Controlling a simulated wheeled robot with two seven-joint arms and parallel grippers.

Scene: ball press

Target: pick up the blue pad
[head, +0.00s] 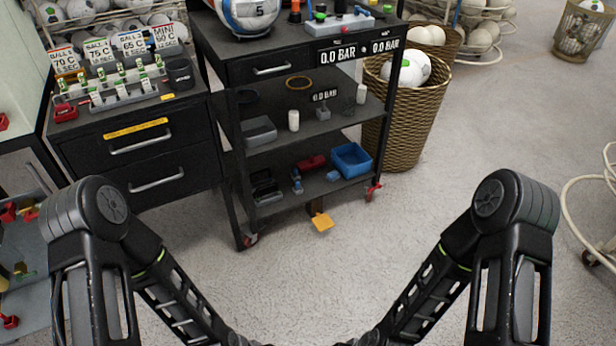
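I cannot single out a blue pad for certain. A blue open-topped bin (351,160) sits on the bottom shelf of the black cart (273,67), at its right end. A small blue item (297,183) is on the same shelf further left, too small to make out. Both my arms reach down out of the bottom of the head view. Neither gripper shows, so whether they hold anything is hidden.
A ball marked 5 (250,14) and a grey device (340,25) stand on the cart top. A black drawer cabinet (140,150) is at the left. A wicker basket (405,120) stands right of the cart. A yellow pedal (322,222) is low in front.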

